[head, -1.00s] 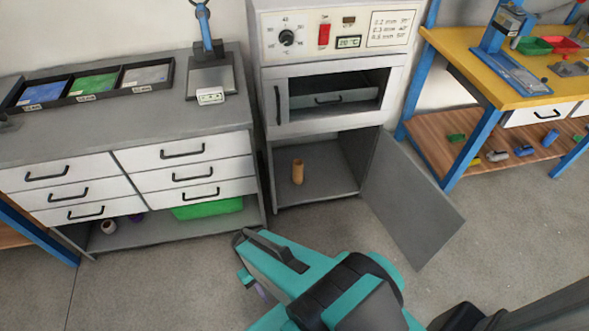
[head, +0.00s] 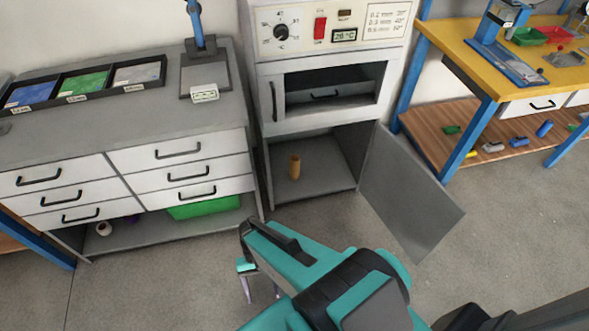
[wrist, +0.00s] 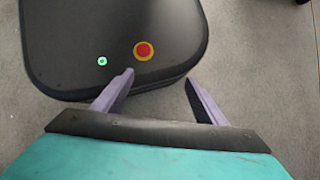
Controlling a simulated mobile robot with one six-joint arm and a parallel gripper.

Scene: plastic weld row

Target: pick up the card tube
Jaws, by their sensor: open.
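The card tube (head: 295,167) is a small tan cylinder. It stands upright on the floor of the open lower cabinet compartment, left of its middle, in the head view. My gripper (head: 262,298) is low in front of the cabinet, apart from the tube and nearer to me. In the wrist view my gripper (wrist: 158,92) is open, with its two purple fingers spread and nothing between them. The wrist view does not show the tube.
The cabinet door (head: 412,195) stands swung open to the right. A drawer unit (head: 125,175) stands to the left, with a green bin (head: 204,207) on its low shelf. A yellow workbench (head: 480,65) is at right. Grey floor before the cabinet is clear.

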